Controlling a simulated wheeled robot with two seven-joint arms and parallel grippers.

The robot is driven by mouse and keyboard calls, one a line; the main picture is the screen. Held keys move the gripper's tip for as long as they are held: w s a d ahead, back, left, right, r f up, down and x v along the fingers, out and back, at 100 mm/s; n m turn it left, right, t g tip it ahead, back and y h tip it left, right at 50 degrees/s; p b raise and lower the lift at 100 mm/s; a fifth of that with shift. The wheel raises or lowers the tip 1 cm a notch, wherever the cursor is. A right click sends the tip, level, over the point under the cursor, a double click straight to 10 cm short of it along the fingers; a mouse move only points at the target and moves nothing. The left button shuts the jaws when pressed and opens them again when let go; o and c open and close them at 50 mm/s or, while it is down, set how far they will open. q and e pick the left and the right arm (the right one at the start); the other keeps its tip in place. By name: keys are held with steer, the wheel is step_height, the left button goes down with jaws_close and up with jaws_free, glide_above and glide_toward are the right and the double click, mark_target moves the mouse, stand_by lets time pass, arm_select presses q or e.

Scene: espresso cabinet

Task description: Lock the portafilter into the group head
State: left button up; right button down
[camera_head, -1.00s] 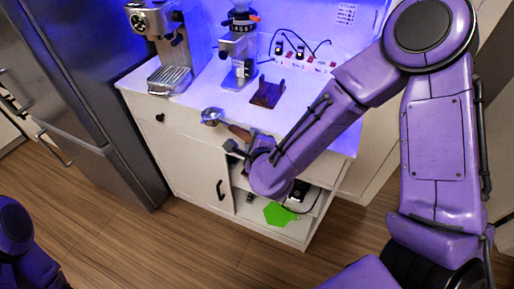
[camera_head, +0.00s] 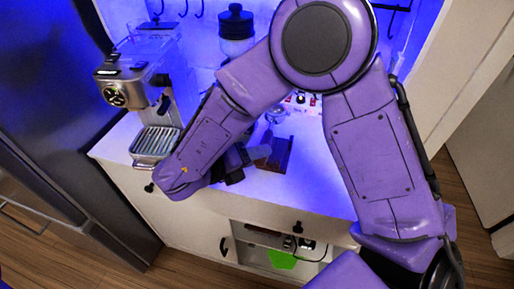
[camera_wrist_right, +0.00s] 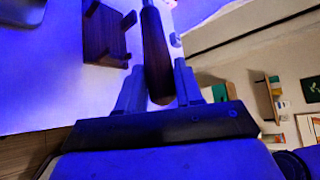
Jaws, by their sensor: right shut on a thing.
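The silver espresso machine (camera_head: 150,90) stands at the left end of the white counter. Its group head (camera_head: 160,80) is on the machine's front, above the drip tray (camera_head: 156,141), and shows only small. My right gripper (camera_head: 245,160) is over the counter, right of the machine, partly hidden by my forearm. In the right wrist view, the gripper (camera_wrist_right: 157,85) is shut on the dark brown handle of the portafilter (camera_wrist_right: 155,45). The handle points away from the wrist. My left gripper is out of view.
A dark wooden stand (camera_head: 280,155) is on the counter just right of the gripper and also shows in the right wrist view (camera_wrist_right: 104,35). The counter's right part (camera_head: 315,180) is clear.

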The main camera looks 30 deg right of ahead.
steer(key=shift+s+d+r, duration=0.15)
steer(key=shift+s, duration=0.25)
steer(key=shift+s+d+r, duration=0.1)
steer(key=shift+s+d, duration=0.15)
steer(key=shift+s, duration=0.1)
steer(key=shift+d, duration=0.15)
steer(key=shift+w+d+f, duration=0.1)
steer(key=shift+f, duration=0.15)
steer(key=shift+w+f, duration=0.15)
steer(key=shift+f, duration=0.15)
steer(key=shift+w+f+b, duration=0.1)
steer(key=shift+f+b, duration=0.25)
steer(key=shift+b, duration=0.2)
steer(key=shift+a+f+b, duration=0.3)
steer(key=shift+f+b, duration=0.25)
steer(key=shift+f, duration=0.05)
steer(key=shift+d+f+b, duration=0.1)
steer(key=shift+f+b, duration=2.35)
steer(key=shift+f, duration=0.6)
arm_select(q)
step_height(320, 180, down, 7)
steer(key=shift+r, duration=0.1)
